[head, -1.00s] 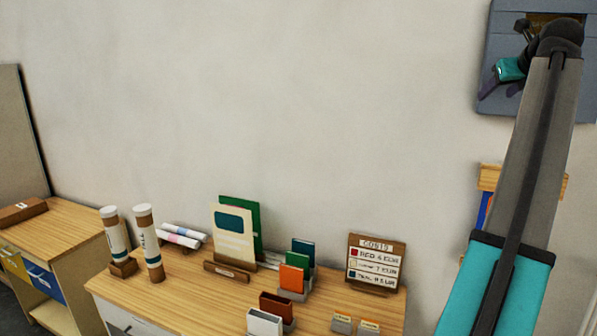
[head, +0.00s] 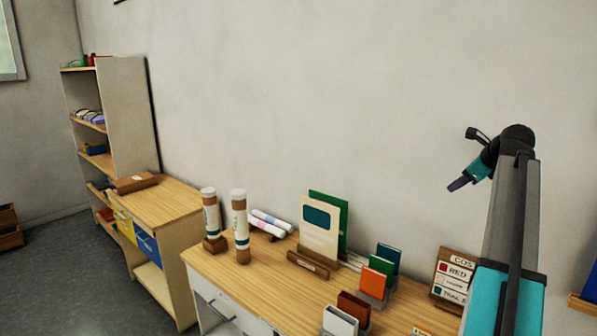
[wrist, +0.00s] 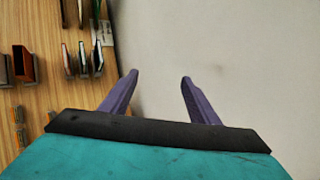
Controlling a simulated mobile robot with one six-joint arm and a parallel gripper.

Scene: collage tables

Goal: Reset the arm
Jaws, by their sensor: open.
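My gripper (head: 460,184) hangs from the raised end of my arm at the right of the head view, in front of the bare wall. In the wrist view its two purple fingers (wrist: 159,85) are spread apart with nothing between them. The gripper is open and empty, above and to the side of the wooden table (head: 215,265).
The table holds two upright tubes (head: 240,225), rolled papers, a cream card (head: 319,235), coloured cards in holders (head: 376,277) and a price sign (head: 455,278). A side cabinet (head: 178,203) and a shelf unit (head: 130,115) stand left.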

